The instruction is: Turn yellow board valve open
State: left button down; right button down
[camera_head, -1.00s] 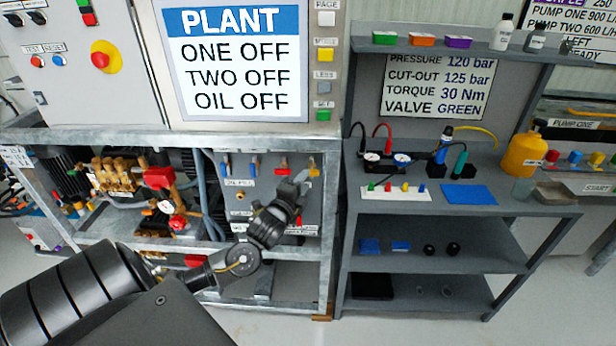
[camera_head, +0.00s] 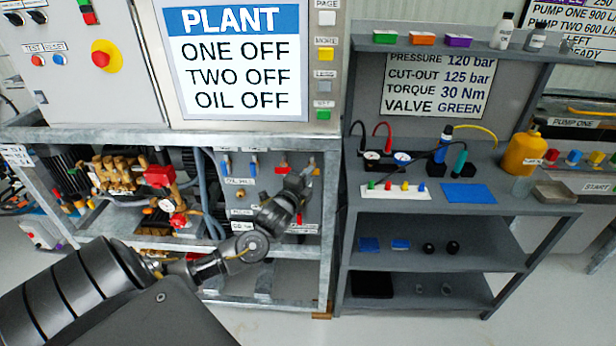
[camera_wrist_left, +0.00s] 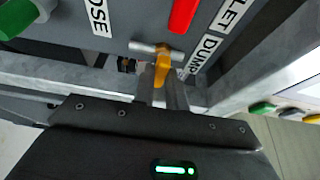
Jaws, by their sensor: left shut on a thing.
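The yellow valve handle (camera_wrist_left: 163,68) shows in the left wrist view, on a metal pipe fitting (camera_wrist_left: 143,47) beside the DUMP label (camera_wrist_left: 205,53). My left gripper (camera_wrist_left: 163,95) is shut on the yellow handle, with one finger on each side of it. The fingers hide the handle's lower end. In the head view my left gripper (camera_head: 306,174) is at the upper right of the grey valve board (camera_head: 262,185), and my wrist covers part of the board. My right gripper is not in view.
A red handle (camera_wrist_left: 183,14) is just above the yellow one in the left wrist view. In the head view, blue handles (camera_head: 226,168) and a red handle (camera_head: 283,169) are left of my gripper. The frame's steel post (camera_head: 329,230) stands close at right.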

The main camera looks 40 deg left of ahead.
pick_arm(q)
jog(key=n+y+b, duration=0.1)
jog(key=n+y, duration=0.2)
jog(key=n, duration=0.4)
jog(key=n+y+b, duration=0.2)
jog(key=n+y, duration=0.1)
jog(key=n, duration=0.4)
jog(key=f+n+y+b, duration=0.1)
jog(key=n+y+b, duration=0.1)
jog(key=n, duration=0.6)
jog(key=shift+w+d+t+y, duration=0.3)
jog(key=shift+d+y, duration=0.05)
jog(key=shift+y, duration=0.15)
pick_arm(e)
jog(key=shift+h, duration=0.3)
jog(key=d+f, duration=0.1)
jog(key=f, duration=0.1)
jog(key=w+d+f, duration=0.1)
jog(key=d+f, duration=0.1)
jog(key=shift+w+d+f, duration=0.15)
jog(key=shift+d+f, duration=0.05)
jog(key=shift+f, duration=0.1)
pick_arm(q)
jog(key=shift+r+n, duration=0.1)
jog(key=shift+n, duration=0.3)
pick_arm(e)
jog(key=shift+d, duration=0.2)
